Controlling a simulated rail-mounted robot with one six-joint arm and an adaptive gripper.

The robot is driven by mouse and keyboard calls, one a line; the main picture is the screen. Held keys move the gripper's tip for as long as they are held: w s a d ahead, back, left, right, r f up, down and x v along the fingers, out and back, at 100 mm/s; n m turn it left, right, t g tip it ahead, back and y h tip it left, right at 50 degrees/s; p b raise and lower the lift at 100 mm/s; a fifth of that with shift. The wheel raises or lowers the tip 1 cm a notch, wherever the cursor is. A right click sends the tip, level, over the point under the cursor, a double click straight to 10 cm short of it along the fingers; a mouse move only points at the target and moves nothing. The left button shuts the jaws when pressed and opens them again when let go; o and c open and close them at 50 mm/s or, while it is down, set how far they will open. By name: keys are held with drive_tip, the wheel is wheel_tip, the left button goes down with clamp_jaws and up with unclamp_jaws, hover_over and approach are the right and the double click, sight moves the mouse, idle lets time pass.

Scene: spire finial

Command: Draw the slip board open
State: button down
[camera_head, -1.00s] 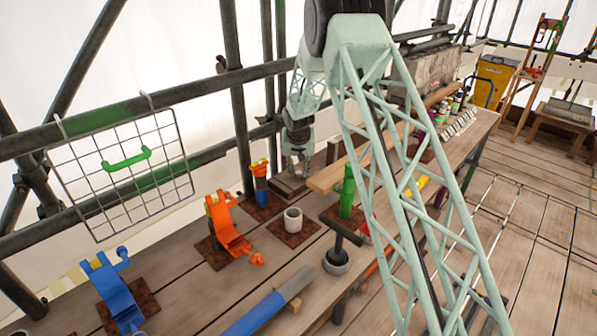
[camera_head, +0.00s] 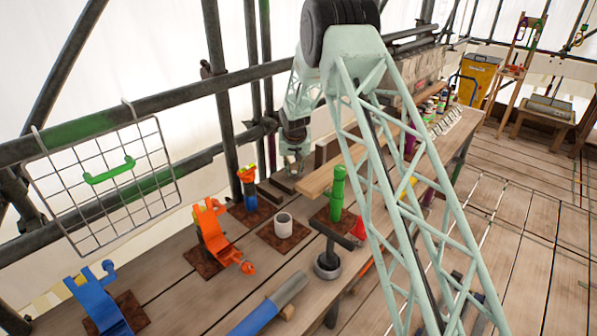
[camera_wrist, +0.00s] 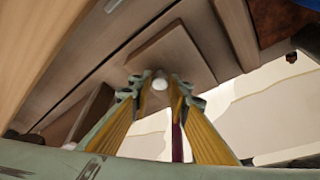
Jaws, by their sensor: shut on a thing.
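The slip board (camera_wrist: 165,52) appears to be the flat brown wooden panel in the wrist view, with a small pale round knob (camera_wrist: 160,84) at its lower edge. My gripper (camera_wrist: 158,92) has its fingertips on either side of this knob and is shut on it. In the head view my gripper (camera_head: 292,166) is down by dark wooden pieces (camera_head: 283,184) at the back of the bench. The board cannot be clearly told apart there.
A light plank (camera_head: 318,181) lies just right of my gripper. A scaffold rail (camera_head: 200,90) runs behind. A wire grid (camera_head: 105,180) hangs left.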

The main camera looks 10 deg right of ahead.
drive_tip(key=c, duration=2.5)
unclamp_jaws()
drive_tip(key=shift+a, duration=0.1)
drive_tip(key=shift+o, duration=0.2)
drive_tip(key=shift+r, duration=0.2)
drive_tip(key=v, duration=1.1)
drive_tip(key=shift+s+r, duration=0.25)
